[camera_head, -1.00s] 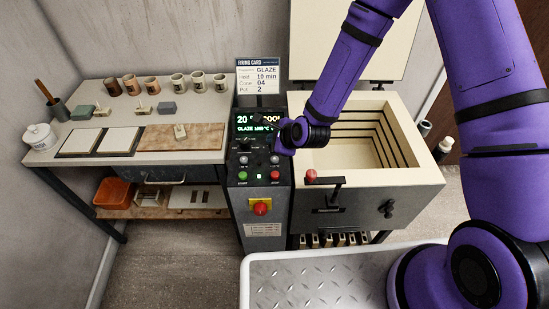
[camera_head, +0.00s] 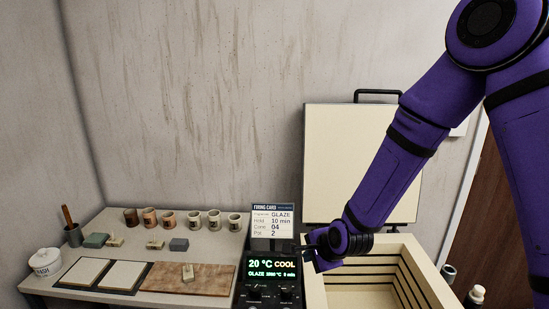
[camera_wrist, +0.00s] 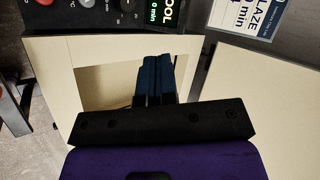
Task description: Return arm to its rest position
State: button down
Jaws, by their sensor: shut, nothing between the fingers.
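My purple arm reaches in from the right in the head view. My gripper (camera_head: 308,254) is at its end, just right of the kiln controller's display and above the left rim of the open kiln (camera_head: 420,246). In the wrist view the two dark blue fingers of my gripper (camera_wrist: 156,62) lie side by side, shut and empty. The kiln opening shows behind and beside them. The controller (camera_head: 268,280) reads 20 °C, COOL and GLAZE. It also shows at the top of the wrist view (camera_wrist: 100,18).
The kiln's raised lid (camera_head: 350,160) stands behind the opening. A firing card (camera_head: 272,222) stands above the controller. Bottles (camera_head: 474,296) stand right of the kiln.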

jog(key=s+d+r+n+h, duration=0.1)
jog(key=s+d+r+n, duration=0.2)
jog(key=r, duration=0.4)
jog(key=s+d+r+n+h, duration=0.1)
jog(key=s+d+r+n, duration=0.1)
jog(key=d+r, duration=0.35)
jog(key=s+d+r+n+h, duration=0.1)
jog(key=s+d+r+n, duration=0.2)
jog(key=r, duration=0.4)
jog(key=s+d+r+n, duration=0.2)
jog(key=s+d+r, duration=0.2)
jog(key=s, duration=0.6)
jog(key=s+d+r+n+g+h, duration=0.1)
jog(key=s+d+r+n, duration=0.2)
jog(key=s, duration=0.6)
notch_tip(320, 180, up, 4)
jog(key=shift+s+d+f, duration=0.25)
jog(key=shift+s+d, duration=0.1)
jog(key=shift+d, duration=0.8)
